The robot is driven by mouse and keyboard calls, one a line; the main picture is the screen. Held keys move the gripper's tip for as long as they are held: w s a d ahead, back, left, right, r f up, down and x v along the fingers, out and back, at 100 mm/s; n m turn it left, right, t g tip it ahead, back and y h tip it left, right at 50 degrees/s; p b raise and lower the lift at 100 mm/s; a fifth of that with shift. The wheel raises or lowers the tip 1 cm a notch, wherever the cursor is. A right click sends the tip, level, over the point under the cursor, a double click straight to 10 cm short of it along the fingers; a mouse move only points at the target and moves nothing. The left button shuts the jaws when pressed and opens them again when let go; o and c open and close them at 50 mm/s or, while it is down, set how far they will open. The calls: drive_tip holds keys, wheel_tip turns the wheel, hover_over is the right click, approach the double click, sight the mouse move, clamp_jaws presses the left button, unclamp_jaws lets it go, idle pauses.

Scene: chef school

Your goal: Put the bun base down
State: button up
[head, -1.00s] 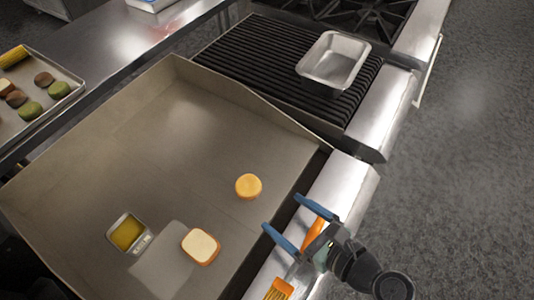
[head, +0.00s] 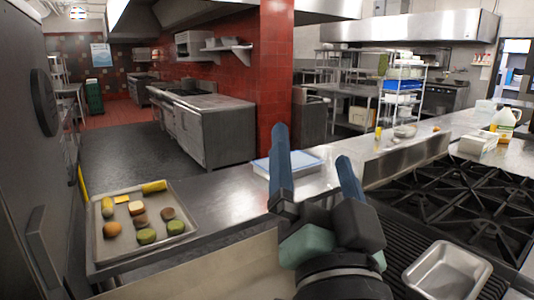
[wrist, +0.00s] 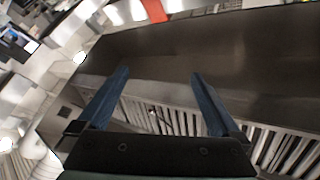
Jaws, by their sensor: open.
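My gripper (head: 318,148) is raised in the middle of the head view, its two blue fingers spread apart and empty. The wrist view also shows the open fingers (wrist: 159,75) with nothing between them. A metal tray (head: 101,251) at the left of the head view carries several food pieces. Among them are a tan round piece (head: 112,229) and a pale-topped piece (head: 137,207). I cannot tell whether either is the bun base. The griddle surface with the pieces seen earlier is out of the head view.
The tray stands on a steel counter (head: 225,205). A lidded blue-white container (head: 262,167) is behind my gripper. At the right are a stove with black grates (head: 480,200) and an empty metal pan (head: 447,270) on the ribbed grill (head: 405,235).

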drive_tip(key=s+a+r+n+t, duration=0.2)
drive_tip(key=s+r+n, duration=0.1)
drive_tip(key=r, duration=0.3)
drive_tip(key=s+a+r+n+t, duration=0.3)
drive_tip(key=s+r, duration=0.2)
drive_tip(key=r, duration=0.2)
drive_tip(key=shift+s+a+r, duration=0.15)
drive_tip(key=shift+s+r, duration=0.1)
drive_tip(key=shift+s, duration=0.15)
